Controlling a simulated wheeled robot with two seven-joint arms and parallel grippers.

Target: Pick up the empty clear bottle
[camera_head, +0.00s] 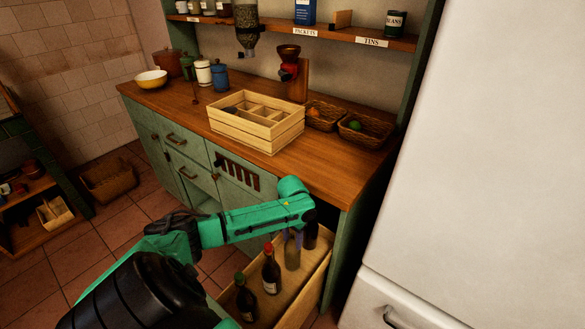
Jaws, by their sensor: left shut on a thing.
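The clear bottle (292,256) stands upright, pale and see-through, in the open wooden drawer at the bottom of the view. My left arm reaches across from the lower left and bends down over the drawer. My left gripper (298,236) is shut on the clear bottle near its top, and the arm partly hides the grip. My right gripper is not in view.
A dark bottle with a red top (271,270) and one with a green top (245,298) stand close by in the drawer (309,288). The wooden counter (325,172) overhangs behind, bearing a divided crate (252,137). A white fridge (470,150) stands right.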

